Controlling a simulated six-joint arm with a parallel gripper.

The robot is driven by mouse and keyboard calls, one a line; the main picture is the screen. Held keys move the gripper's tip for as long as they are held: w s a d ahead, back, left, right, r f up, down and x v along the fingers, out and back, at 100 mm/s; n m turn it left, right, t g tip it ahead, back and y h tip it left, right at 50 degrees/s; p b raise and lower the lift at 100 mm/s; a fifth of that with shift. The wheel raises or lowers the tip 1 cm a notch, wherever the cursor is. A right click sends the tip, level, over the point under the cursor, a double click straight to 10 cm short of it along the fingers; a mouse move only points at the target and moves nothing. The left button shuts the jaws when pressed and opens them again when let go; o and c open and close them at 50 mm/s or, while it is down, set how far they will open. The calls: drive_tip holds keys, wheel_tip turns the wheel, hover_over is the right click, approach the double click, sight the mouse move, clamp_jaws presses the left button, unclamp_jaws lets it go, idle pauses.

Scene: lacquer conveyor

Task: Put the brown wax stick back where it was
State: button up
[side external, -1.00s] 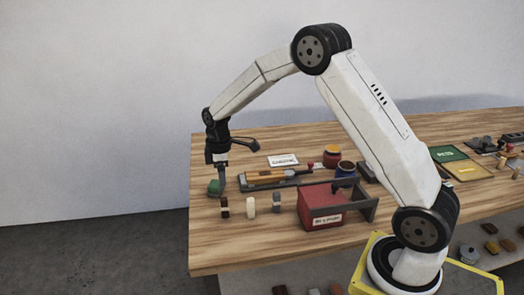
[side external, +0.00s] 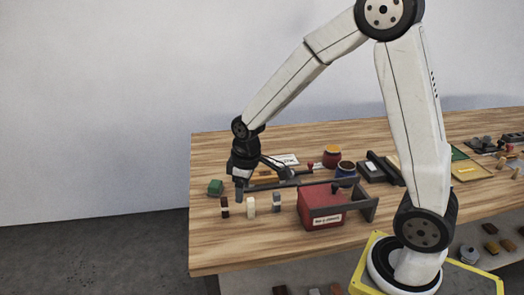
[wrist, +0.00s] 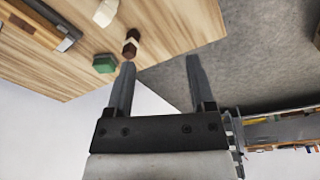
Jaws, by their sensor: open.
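The brown wax stick (side external: 225,207), dark with a pale band, stands on the wooden table near its left end. It also shows in the wrist view (wrist: 131,48), close to the tip of the left finger. A cream stick (side external: 250,207) and a grey stick (side external: 277,202) stand to its right in a row. My gripper (side external: 239,196) is open and points down, just behind the brown and cream sticks as seen from the side. In the wrist view nothing shows between its fingertips (wrist: 160,62). I cannot tell whether a finger touches the brown stick.
A green block (side external: 215,187) lies behind and left of the brown stick. A dark tray (side external: 288,184) lies behind the row. The table's front left corner is bare.

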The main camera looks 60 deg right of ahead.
drive_tip(key=s+a+m+t, duration=0.1)
drive_tip(key=s+m, duration=0.3)
drive_tip(key=s, duration=0.7)
drive_tip(key=shift+a+f, duration=0.15)
drive_tip(key=shift+a, duration=0.5)
drive_tip(key=shift+w, duration=0.1)
